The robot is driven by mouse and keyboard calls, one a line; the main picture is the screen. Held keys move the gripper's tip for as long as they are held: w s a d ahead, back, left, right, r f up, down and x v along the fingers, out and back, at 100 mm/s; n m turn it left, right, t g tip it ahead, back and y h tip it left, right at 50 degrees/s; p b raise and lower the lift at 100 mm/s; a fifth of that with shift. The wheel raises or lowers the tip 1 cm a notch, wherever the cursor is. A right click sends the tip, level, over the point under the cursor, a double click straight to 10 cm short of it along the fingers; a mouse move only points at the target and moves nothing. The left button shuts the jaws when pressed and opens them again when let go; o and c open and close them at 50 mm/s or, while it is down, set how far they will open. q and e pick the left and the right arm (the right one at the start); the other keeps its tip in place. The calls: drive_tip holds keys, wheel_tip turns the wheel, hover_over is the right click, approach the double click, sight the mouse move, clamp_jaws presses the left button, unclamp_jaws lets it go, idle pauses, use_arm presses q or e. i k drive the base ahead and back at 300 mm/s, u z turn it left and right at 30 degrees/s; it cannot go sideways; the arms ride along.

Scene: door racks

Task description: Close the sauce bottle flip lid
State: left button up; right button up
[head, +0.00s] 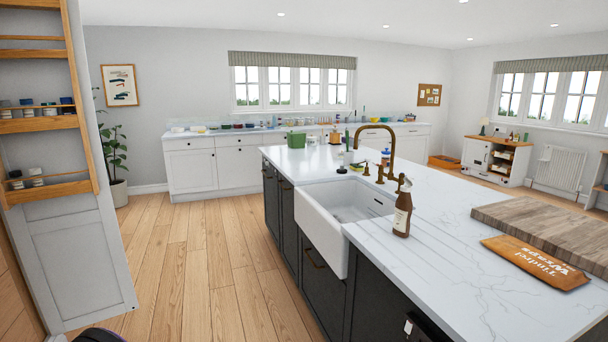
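A brown bottle (402,212) with a pale label stands upright on the white marble island top (440,235), just right of the sink. It is the nearest bottle on the island, but I cannot tell for sure that it is the sauce bottle. A small light-coloured piece (405,183) shows at its top, too small to tell whether it is a lid standing open. Neither of my grippers is in view.
A white sink (325,235) with a brass tap (392,150) is left of the bottle. A wooden board (550,232) and an orange wraps packet (535,262) lie to the right. An open door with racks (75,215) stands at left. The wooden floor (200,260) between is clear.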

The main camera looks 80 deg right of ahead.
sight(408, 180)
drive_tip(key=z, duration=1.75)
drive_tip(key=i, duration=2.95)
drive_tip(key=z, duration=2.5)
